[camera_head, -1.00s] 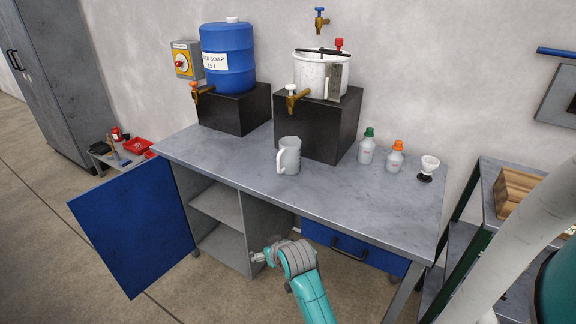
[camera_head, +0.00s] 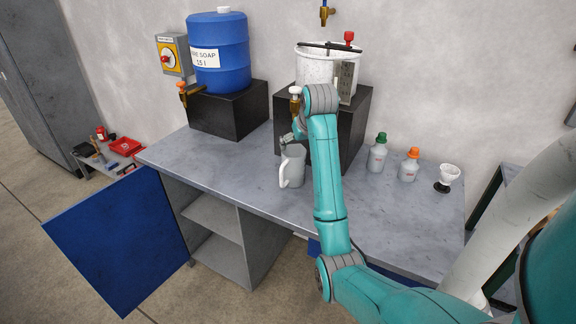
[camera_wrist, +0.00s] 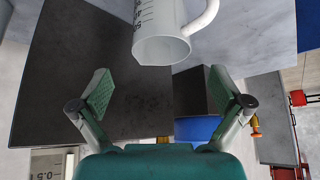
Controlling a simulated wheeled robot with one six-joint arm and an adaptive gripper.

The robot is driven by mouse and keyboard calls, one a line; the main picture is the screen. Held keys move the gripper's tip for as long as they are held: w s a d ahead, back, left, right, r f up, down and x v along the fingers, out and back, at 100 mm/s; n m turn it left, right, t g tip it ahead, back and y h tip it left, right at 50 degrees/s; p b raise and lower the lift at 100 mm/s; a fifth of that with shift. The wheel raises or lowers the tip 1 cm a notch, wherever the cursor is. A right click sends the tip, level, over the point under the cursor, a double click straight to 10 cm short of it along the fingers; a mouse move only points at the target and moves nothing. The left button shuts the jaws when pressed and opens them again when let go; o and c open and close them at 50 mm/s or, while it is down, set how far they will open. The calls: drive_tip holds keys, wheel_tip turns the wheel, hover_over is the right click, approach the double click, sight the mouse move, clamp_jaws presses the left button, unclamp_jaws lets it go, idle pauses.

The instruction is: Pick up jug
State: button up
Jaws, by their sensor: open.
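The jug (camera_head: 292,166) is a pale grey-white upright vessel on the grey workbench, with its handle toward the left front in the head view. In the wrist view the jug (camera_wrist: 162,32) shows at the top centre, with its open rim, dark measuring marks and handle at the right. My gripper (camera_head: 291,138) is just behind and above the jug in the head view, partly hidden by my arm. In the wrist view my gripper (camera_wrist: 160,90) is open, its two green pads apart with nothing between them. The jug lies beyond the pads, not between them.
Black stands (camera_head: 228,112) at the back carry a blue soap drum (camera_head: 218,60) and a white pot (camera_head: 318,72) with a tap. Two bottles (camera_head: 377,155) (camera_head: 409,166) and a small white cup (camera_head: 447,178) stand on the right of the workbench (camera_head: 222,170). A blue cabinet door (camera_head: 118,240) hangs open at left.

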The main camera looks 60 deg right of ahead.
sight(298, 150)
drive_tip(key=shift+a+x, duration=0.15)
drive_tip(key=shift+x, duration=2.45)
drive_tip(key=shift+a+x, duration=0.15)
drive_tip(key=shift+x, duration=2.45)
drive_tip(key=shift+s+f, duration=0.1)
drive_tip(key=shift+f, duration=0.05)
drive_tip(key=c, duration=1.3)
